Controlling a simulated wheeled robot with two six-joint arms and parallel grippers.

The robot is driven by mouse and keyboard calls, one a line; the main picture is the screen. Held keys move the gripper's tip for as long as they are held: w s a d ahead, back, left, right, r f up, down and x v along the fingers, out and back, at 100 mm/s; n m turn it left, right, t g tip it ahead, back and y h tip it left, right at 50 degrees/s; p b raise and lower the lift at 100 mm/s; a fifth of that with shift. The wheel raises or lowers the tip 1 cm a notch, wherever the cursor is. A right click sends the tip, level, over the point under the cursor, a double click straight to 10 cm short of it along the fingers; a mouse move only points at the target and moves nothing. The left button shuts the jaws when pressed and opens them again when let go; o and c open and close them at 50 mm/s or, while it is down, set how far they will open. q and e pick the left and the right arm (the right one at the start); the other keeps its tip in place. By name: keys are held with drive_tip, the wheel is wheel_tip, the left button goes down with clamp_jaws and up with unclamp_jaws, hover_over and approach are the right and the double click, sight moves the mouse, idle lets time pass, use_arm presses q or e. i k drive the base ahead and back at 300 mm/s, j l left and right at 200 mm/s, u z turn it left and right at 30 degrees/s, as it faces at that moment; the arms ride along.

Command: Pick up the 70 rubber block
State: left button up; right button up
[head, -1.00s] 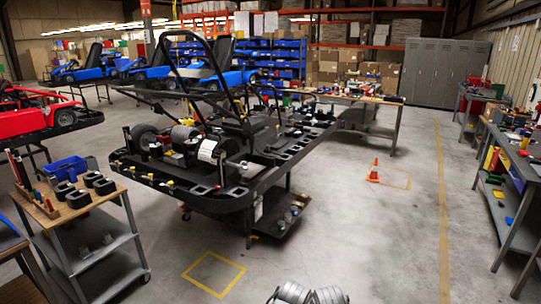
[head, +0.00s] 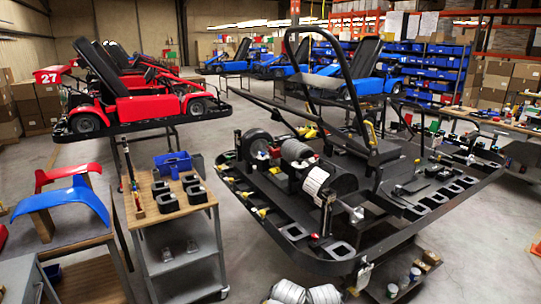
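Several black rubber blocks (head: 196,195) with hollow tops stand on the wooden top of a grey cart (head: 150,218), left of centre in the head view. Two darker grey pieces (head: 167,254) sit on the cart's middle shelf. More black blocks (head: 294,232) sit along the edge of the black kart frame (head: 262,212). No number can be read on any block, so I cannot tell which is the 70. Grey parts of my own arms show at the bottom edge. Neither gripper shows, and nothing is seen held.
A blue bin (head: 173,164) stands at the back of the cart top, with upright tools (head: 135,195) at its left. A red kart (head: 140,100) is on a stand behind. A table with a blue fender (head: 62,205) is left of the cart. Grey floor is open between cart and kart frame.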

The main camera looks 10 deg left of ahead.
sight(197, 195)
drive_tip(key=i+j+u, duration=0.15)
drive_tip(key=i+u, duration=0.25)
drive_tip(key=i, duration=0.2)
drive_tip(key=i+u, duration=0.35)
drive_tip(key=i, duration=0.25)
drive_tip(key=i+j+z, duration=0.15)
drive_tip(key=i+j, duration=0.15)
drive_tip(key=i+j+z, duration=0.1)
drive_tip(key=i+j, duration=0.2)
drive_tip(key=i+j+z, duration=0.15)
drive_tip(key=j, duration=0.35)
drive_tip(key=i+j+z, duration=0.1)
drive_tip(key=i+j, duration=0.25)
drive_tip(key=i+j+z, duration=0.15)
drive_tip(key=j, duration=0.35)
drive_tip(key=i, duration=0.1)
